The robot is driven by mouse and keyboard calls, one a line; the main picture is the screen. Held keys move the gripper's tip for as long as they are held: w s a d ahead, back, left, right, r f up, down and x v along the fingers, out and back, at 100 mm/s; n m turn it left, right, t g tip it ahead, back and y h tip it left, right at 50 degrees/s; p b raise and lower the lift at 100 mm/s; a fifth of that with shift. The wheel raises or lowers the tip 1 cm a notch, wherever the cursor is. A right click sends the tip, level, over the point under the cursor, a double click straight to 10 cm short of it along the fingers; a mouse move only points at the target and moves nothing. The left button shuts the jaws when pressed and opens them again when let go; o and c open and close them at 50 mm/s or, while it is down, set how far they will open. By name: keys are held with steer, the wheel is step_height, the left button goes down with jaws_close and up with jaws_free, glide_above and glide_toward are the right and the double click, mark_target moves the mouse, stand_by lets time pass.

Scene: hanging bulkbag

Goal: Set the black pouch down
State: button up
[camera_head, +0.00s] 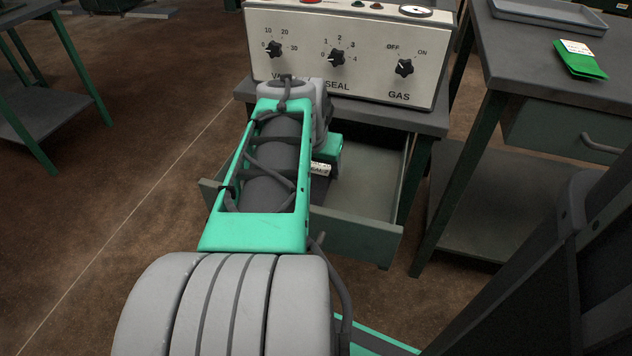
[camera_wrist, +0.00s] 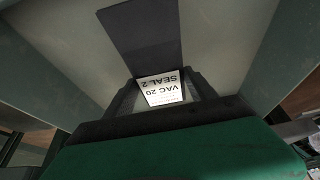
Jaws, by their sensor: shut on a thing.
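The black pouch (camera_wrist: 142,40) is a flat dark piece with a white label reading "VAC 20 SEAL 2", upside down in the wrist view. My gripper (camera_wrist: 165,88) is shut on it at the labelled end, with a dark finger on each side. Pouch and gripper are inside or just above the open drawer (camera_head: 357,233) under the control panel; the pale drawer interior surrounds the pouch in the wrist view. I cannot tell whether the pouch touches the drawer floor. In the head view my arm hides most of the gripper and pouch.
The control panel (camera_head: 345,75) with VACUUM, SEAL and GAS knobs stands above the drawer. A green pouch (camera_head: 582,66) with a white label and a grey tray (camera_head: 560,20) lie on the right table. Another green-legged table (camera_head: 50,118) is at left. The drawer's right part looks clear.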

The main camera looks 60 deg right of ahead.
steer(key=f, duration=0.1)
steer(key=f+b, duration=0.1)
steer(key=f, duration=0.1)
steer(key=shift+w+f, duration=0.2)
steer(key=shift+f, duration=0.05)
steer(key=shift+f, duration=0.15)
steer(key=o, duration=1.5)
steer(key=p+v, duration=0.4)
steer(key=v, duration=0.8)
steer(key=shift+d, duration=0.1)
